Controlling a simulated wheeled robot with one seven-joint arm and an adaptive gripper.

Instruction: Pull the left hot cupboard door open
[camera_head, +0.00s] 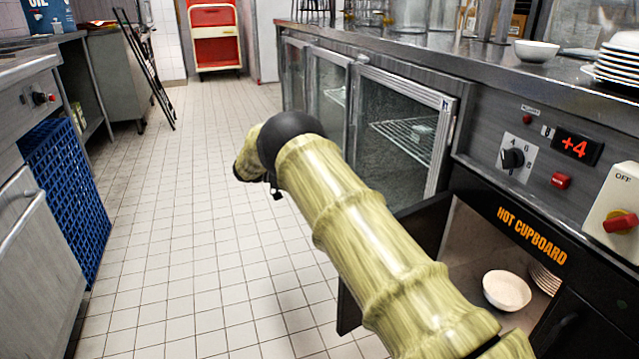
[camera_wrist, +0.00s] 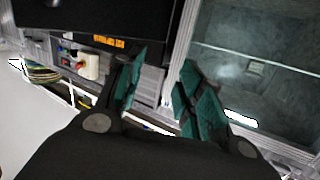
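The hot cupboard (camera_head: 532,236) is at the lower right of the head view, under its orange lettering. Its left side is open, showing the inside. The left door (camera_head: 426,224) stands swung outward as a dark panel, partly hidden behind my arm; its handle is not visible. The right door (camera_head: 585,332) looks shut. In the wrist view my gripper (camera_wrist: 160,92) has its two teal fingers apart with nothing between them. The orange lettering (camera_wrist: 108,41) shows beyond them, beside a dark panel at the top. The fingers are not clear in the head view.
A white bowl (camera_head: 507,290) and stacked plates (camera_head: 545,277) sit inside the cupboard. Glass-fronted fridge doors (camera_head: 395,125) stand left of it. Plates and a bowl (camera_head: 536,51) rest on the counter. A blue crate (camera_head: 68,195) stands at left. The tiled floor (camera_head: 190,210) between is clear.

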